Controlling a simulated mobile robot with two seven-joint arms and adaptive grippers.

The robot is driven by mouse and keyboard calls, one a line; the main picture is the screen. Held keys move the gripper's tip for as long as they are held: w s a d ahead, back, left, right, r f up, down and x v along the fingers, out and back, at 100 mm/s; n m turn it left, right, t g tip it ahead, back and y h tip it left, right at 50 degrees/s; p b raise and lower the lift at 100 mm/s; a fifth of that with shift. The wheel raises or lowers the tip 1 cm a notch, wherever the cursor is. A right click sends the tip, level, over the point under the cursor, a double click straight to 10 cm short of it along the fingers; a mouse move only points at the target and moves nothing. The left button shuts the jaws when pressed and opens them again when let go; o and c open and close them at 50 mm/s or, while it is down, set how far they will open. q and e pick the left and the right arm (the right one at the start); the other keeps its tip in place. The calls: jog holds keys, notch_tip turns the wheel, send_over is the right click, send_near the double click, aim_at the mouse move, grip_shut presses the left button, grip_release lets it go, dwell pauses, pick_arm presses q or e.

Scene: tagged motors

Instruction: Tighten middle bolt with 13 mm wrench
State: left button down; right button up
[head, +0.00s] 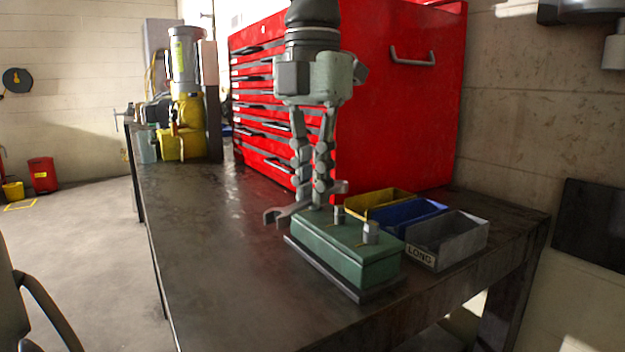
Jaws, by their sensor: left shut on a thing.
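My left gripper (316,195) comes down from above and is shut on a grey metal wrench (285,213). The wrench's open-ended jaw points left, and its other end shows to the right of the fingers. A green block (345,252) sits on a dark base on the bench, just in front of and below the gripper. Two grey bolts stand on its top: one nearer the gripper (339,214) and one nearer the camera (371,233). Any bolt behind the gripper is hidden. The wrench appears apart from both visible bolts. My right gripper is out of view.
Yellow (372,197), blue (420,207) and grey "LONG" (465,240) bins stand right of the block. A red tool chest (400,110) stands behind. A yellow machine (183,145) stands at the far end. The bench's (210,260) left front is clear.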

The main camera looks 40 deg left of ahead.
aim_at(310, 195)
pick_arm(q)
jog(key=shift+f+b, duration=0.6)
jog(key=shift+f, duration=0.45)
jog(key=shift+f, duration=0.2)
jog(key=shift+f+b, duration=0.45)
dwell(0.5)
jog(key=shift+a+r+m+p, duration=0.1)
jog(key=shift+a+m+p, duration=0.1)
jog(key=shift+m+p, duration=0.1)
jog(key=shift+a+m, duration=0.4)
jog(key=shift+m, duration=0.2)
jog(key=shift+p, duration=0.35)
